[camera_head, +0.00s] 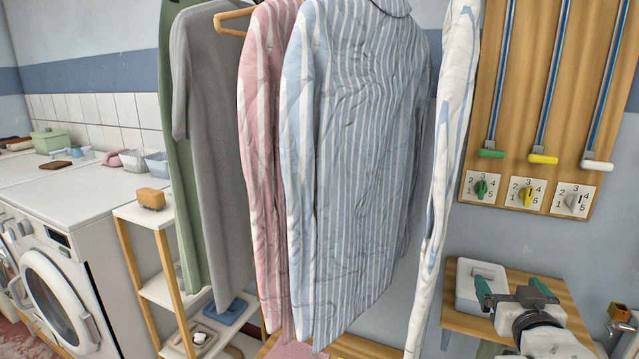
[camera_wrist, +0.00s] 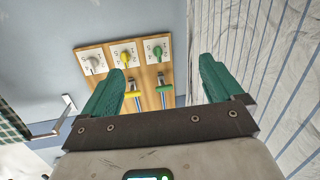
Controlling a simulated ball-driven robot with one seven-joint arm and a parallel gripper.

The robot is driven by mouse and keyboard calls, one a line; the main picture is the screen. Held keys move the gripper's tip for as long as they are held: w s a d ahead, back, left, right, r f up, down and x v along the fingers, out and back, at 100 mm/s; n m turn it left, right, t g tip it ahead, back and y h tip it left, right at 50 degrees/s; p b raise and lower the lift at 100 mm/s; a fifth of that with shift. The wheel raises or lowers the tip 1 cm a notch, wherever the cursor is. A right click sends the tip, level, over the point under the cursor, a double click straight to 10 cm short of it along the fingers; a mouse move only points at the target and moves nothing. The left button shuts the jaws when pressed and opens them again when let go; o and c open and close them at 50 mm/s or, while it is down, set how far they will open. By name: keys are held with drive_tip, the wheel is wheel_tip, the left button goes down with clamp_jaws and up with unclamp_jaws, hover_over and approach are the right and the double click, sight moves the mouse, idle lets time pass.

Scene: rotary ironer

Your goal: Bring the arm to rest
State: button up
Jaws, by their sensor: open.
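My gripper (camera_head: 512,291) is at the lower right of the head view, in front of a small wooden shelf with a white box on it. Its two green fingers are spread apart with nothing between them. In the wrist view my gripper (camera_wrist: 163,78) also shows open and empty. Beyond its fingers is a wooden board (camera_wrist: 134,50) with white, yellow and green dials and coloured handles, apart from the fingers. The striped blue cloth (camera_wrist: 285,70) lies to the right of the fingers in that view.
Hanging clothes, including a blue striped shirt (camera_head: 360,150), fill the middle of the head view. The wooden board (camera_head: 535,205) is on the wall above my gripper. The white box (camera_head: 480,272) is close behind it. A washing machine (camera_head: 62,290) stands at left.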

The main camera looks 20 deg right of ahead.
drive_tip(key=s+a+f+n+g+y+p, duration=0.1)
drive_tip(key=s+a+f+n+g+y, duration=0.15)
drive_tip(key=a+f, duration=0.5)
drive_tip(key=s+a+f+n+g+y+p, duration=0.1)
drive_tip(key=s+a+f+g+y+p, duration=0.2)
drive_tip(key=a+f, duration=0.4)
drive_tip(key=s+a+f+n+g+y, duration=0.1)
drive_tip(key=s+a+f+g+y, duration=0.1)
drive_tip(key=s, duration=0.6)
drive_tip(key=s+a+f+n+g+y+p, duration=0.1)
drive_tip(key=s+a+f+n+g+y, duration=0.1)
drive_tip(key=s+a+f+g, duration=0.2)
drive_tip(key=s+a+f, duration=0.3)
drive_tip(key=s+a, duration=0.1)
drive_tip(key=shift+a+y, duration=0.35)
drive_tip(key=shift+f+g, duration=0.1)
drive_tip(key=shift+g, duration=0.15)
